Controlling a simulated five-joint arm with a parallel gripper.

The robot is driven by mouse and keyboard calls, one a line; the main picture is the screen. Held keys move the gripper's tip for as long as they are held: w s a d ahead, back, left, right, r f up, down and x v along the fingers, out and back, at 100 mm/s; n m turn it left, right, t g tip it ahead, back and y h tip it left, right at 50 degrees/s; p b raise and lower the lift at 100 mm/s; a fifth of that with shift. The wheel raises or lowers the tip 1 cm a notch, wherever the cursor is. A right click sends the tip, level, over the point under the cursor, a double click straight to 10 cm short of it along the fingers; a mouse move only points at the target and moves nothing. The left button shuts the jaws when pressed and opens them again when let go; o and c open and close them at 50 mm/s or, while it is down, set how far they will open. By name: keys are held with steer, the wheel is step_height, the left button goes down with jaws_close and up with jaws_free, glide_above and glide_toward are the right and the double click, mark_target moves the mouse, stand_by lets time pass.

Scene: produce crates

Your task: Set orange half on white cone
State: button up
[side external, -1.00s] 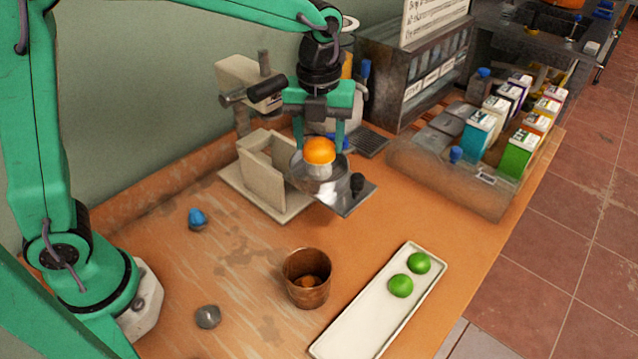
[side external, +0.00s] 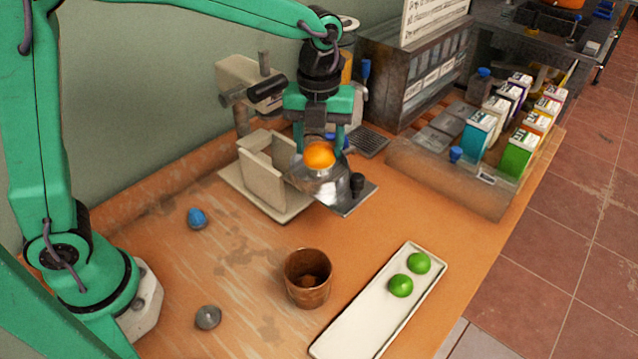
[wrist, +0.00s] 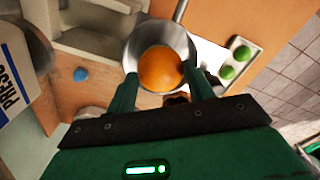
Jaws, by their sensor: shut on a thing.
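The orange half (side external: 319,156) is dome side up, low over the metal bowl (side external: 322,186) of the juicer; I cannot tell whether it touches the cone. The white cone is hidden under it. My gripper (side external: 319,147) points down and is shut on the orange half, one finger on each side. In the wrist view the orange half (wrist: 160,68) sits between the fingers, with the metal bowl (wrist: 140,38) around it.
A white tray (side external: 365,325) with two green limes (side external: 401,286) lies at front right. A copper cup (side external: 308,292) stands left of it. A crate of cartons (side external: 450,180) is at the right. The wood left of the cup is mostly clear.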

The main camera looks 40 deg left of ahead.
steer(key=o, duration=1.1)
steer(key=shift+c, duration=0.2)
steer(key=shift+r, duration=0.2)
steer(key=shift+r, duration=3.35)
